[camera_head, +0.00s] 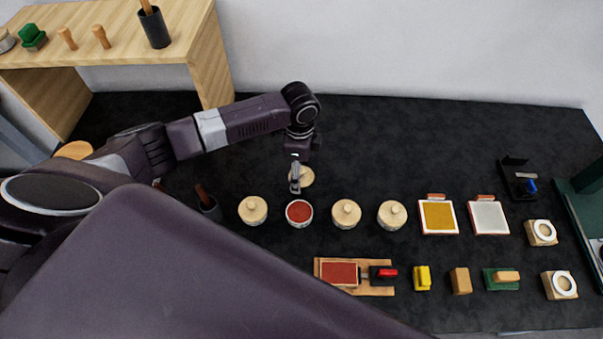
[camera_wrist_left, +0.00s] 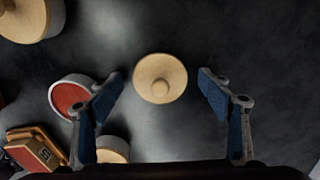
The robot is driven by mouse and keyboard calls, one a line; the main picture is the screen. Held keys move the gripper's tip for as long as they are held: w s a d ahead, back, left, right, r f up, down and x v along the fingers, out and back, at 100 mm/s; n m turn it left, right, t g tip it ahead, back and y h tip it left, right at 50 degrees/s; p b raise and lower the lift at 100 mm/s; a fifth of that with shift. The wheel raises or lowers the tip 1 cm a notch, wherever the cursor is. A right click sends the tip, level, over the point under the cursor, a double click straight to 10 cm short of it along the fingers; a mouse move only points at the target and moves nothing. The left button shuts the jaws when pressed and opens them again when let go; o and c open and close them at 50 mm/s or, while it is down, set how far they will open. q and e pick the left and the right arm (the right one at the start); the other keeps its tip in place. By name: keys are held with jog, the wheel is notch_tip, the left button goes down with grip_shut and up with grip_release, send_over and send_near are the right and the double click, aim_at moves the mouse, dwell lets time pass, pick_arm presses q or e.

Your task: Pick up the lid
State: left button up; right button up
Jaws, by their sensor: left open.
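A round pale wooden lid with a small knob lies on the dark tabletop behind the open pot; in the head view the lid (camera_head: 308,177) is partly hidden by my left gripper (camera_head: 295,184). In the left wrist view the lid (camera_wrist_left: 160,70) appears centred between the two blue-padded fingers of my left gripper (camera_wrist_left: 160,88). These fingers are spread wide and do not touch it. The open pot (camera_head: 299,213) has a white rim and red contents; it also shows in the left wrist view (camera_wrist_left: 66,98). My right gripper is not in view.
Lidded pots (camera_head: 253,210), (camera_head: 346,213) and (camera_head: 392,214) flank the open pot. A dark cup with a handle (camera_head: 209,207) stands to the left. Framed yellow (camera_head: 437,216) and white (camera_head: 488,217) trays lie right.

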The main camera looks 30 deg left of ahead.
pick_arm(q)
jog(key=c, duration=1)
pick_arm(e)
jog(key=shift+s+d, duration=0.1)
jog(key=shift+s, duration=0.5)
pick_arm(q)
jog(key=shift+r, duration=0.1)
jog(key=shift+c, duration=0.2)
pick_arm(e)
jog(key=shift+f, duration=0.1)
